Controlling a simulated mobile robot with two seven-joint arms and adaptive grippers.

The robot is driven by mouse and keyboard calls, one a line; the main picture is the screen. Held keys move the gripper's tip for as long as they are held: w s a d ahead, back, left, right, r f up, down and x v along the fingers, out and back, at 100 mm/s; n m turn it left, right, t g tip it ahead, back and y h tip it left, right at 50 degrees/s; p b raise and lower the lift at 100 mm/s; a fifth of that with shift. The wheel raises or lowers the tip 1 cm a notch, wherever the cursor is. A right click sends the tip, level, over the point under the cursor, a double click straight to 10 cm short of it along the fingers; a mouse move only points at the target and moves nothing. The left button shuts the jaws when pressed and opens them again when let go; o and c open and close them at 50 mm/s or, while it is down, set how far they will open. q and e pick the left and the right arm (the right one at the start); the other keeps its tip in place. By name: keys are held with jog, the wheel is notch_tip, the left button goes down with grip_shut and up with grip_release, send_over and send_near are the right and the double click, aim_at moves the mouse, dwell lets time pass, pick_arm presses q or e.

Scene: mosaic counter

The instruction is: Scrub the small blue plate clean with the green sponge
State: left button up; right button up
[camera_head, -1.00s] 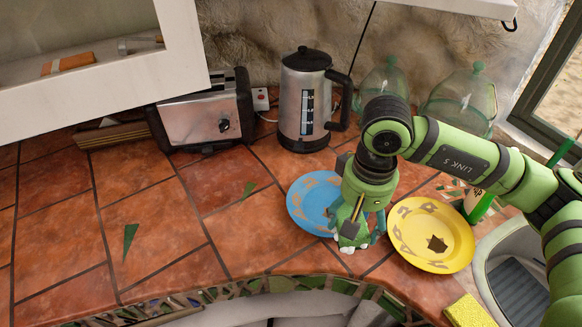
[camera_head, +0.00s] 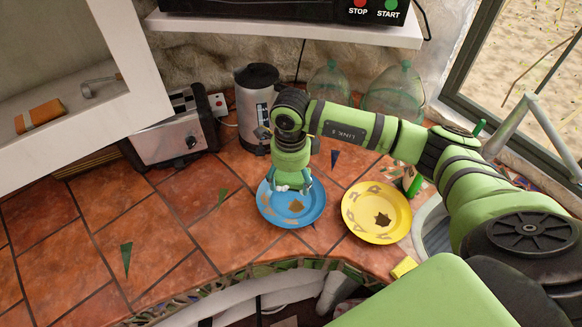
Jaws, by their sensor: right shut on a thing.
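The small blue plate (camera_head: 273,212) lies flat on the tiled counter, with brown stains on its middle and front. My right gripper (camera_head: 291,187) points down over the back part of the plate. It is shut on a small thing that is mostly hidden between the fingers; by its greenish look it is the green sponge. I cannot tell whether it touches the plate. My left gripper is not in view.
A stained yellow plate (camera_head: 376,228) lies just right of the blue plate. A yellow block (camera_head: 404,266) sits by the sink (camera_head: 432,232). A toaster (camera_head: 176,140), kettle (camera_head: 250,100) and glass jars (camera_head: 395,92) stand behind. The counter at left is mostly clear.

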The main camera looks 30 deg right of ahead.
jog(key=shift+d+f+m, duration=0.1)
jog(key=shift+f+m, duration=0.05)
jog(key=shift+m, duration=0.15)
jog(key=b, duration=0.4)
send_over(293, 197)
jog(key=s+a, duration=0.2)
jog(key=f, duration=0.6)
jog(key=shift+w+d+f, duration=0.25)
jog(key=shift+f+b, duration=0.25)
jog(key=shift+b, duration=0.35)
jog(key=shift+f+b, duration=0.7)
jog(key=shift+b, duration=0.05)
jog(key=shift+w+d+b, duration=0.55)
jog(key=shift+w+b, duration=0.05)
jog(key=shift+w, duration=0.05)
jog(key=shift+w+d, duration=0.2)
jog(key=shift+w, duration=0.05)
jog(key=shift+r, duration=0.1)
jog(key=shift+s, duration=0.1)
